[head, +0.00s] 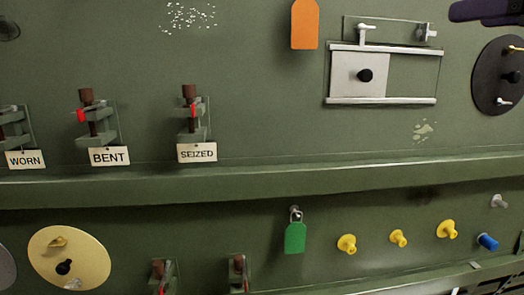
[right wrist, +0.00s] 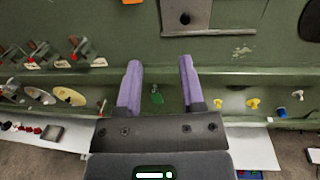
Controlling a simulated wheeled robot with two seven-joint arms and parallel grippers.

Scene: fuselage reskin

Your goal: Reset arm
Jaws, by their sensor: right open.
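My right gripper (right wrist: 160,72) shows in the right wrist view with its two purple fingers apart and nothing between them. In the head view a dark purple part of it (head: 484,10) enters at the top right corner, above the round black plate and apart from the panel fittings. The green panel (head: 250,115) fills the head view. My left gripper is in neither view.
A sliding plate (head: 352,84) with a black knob sits between rails. Latches labelled WORN, BENT and SEIZED (head: 197,153) are on the left. A green tag (head: 295,238), yellow knobs (head: 398,238) and a blue knob (head: 487,241) sit below the ledge (head: 250,180).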

